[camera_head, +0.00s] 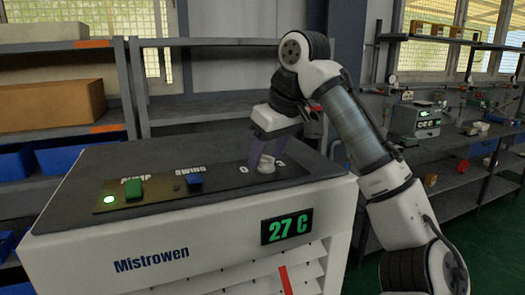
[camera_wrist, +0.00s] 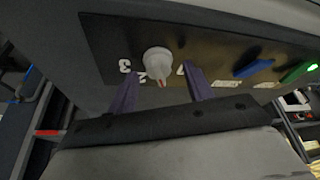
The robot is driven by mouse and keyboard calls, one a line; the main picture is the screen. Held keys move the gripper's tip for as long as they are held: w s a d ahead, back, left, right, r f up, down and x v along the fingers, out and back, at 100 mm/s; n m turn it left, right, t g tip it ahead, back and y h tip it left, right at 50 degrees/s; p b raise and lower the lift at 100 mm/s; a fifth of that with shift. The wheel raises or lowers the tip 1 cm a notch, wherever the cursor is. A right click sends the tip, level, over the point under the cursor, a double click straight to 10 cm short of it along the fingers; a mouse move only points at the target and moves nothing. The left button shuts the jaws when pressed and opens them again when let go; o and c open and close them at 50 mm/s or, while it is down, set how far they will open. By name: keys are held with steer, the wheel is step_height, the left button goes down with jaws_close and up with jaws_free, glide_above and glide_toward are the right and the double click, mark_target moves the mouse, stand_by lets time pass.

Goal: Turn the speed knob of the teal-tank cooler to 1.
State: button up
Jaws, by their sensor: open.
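The cooler (camera_head: 190,237) is a pale box with a dark top, the name Mistrowen and a green 27 C display. No teal tank shows. Its pale round speed knob (camera_head: 266,165) stands on the black panel, and it also shows in the wrist view (camera_wrist: 157,61). A small reddish mark shows at its near edge, between a 2 on its left and a blurred mark on its right; the exact setting is unclear. A 3 is farther left. My gripper (camera_head: 267,152) is open above the panel; in the wrist view its purple fingers (camera_wrist: 161,88) flank the knob's near side, apparently not touching it.
The panel also has a green PUMP switch (camera_head: 134,189) with a lit green lamp (camera_head: 109,199) and a blue SWING switch (camera_head: 194,180). Shelves with boxes (camera_head: 52,101) stand behind left. A workbench with a device (camera_head: 416,119) is at right.

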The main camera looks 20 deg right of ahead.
steer(key=c, duration=1)
steer(key=shift+o, duration=0.2)
steer(key=shift+m, duration=0.3)
steer(key=m, duration=0.2)
steer(key=m+h, duration=0.1)
steer(key=shift+m+t+h, duration=0.3)
steer(key=shift+m, duration=0.1)
steer(key=m, duration=0.2)
steer(key=m+h, duration=0.1)
steer(key=m, duration=0.1)
steer(key=shift+a+h, duration=0.15)
steer(key=shift+h, duration=0.15)
steer(key=shift+m, duration=0.3)
